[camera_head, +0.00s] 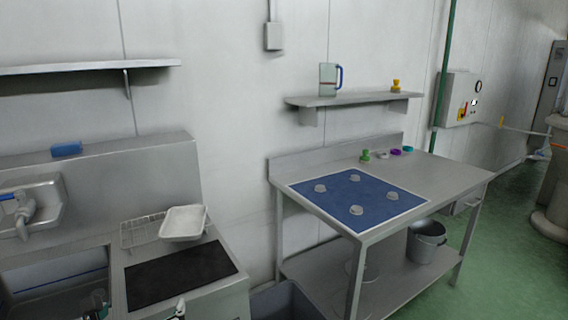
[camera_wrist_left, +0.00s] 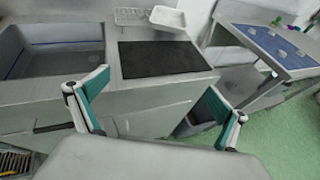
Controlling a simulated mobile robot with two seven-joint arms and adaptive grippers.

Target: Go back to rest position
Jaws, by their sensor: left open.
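My left gripper (camera_head: 139,306) shows only at the bottom edge of the head view, in front of the sink counter. In the left wrist view its two teal-padded fingers (camera_wrist_left: 156,84) are spread wide apart with nothing between them. It is apart from the black mat (camera_head: 181,274), which lies on the counter beyond the fingers. The sink basin (camera_head: 58,272) is to the left of the mat. My right gripper is in neither view.
A white tray (camera_head: 184,223) rests against a wire rack (camera_head: 141,232) behind the mat. A steel table (camera_head: 447,172) with a blue board (camera_head: 384,208) stands to the right, a bucket (camera_head: 427,242) on its lower shelf. A grey bin (camera_head: 281,303) sits between counter and table. Green floor is clear at right.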

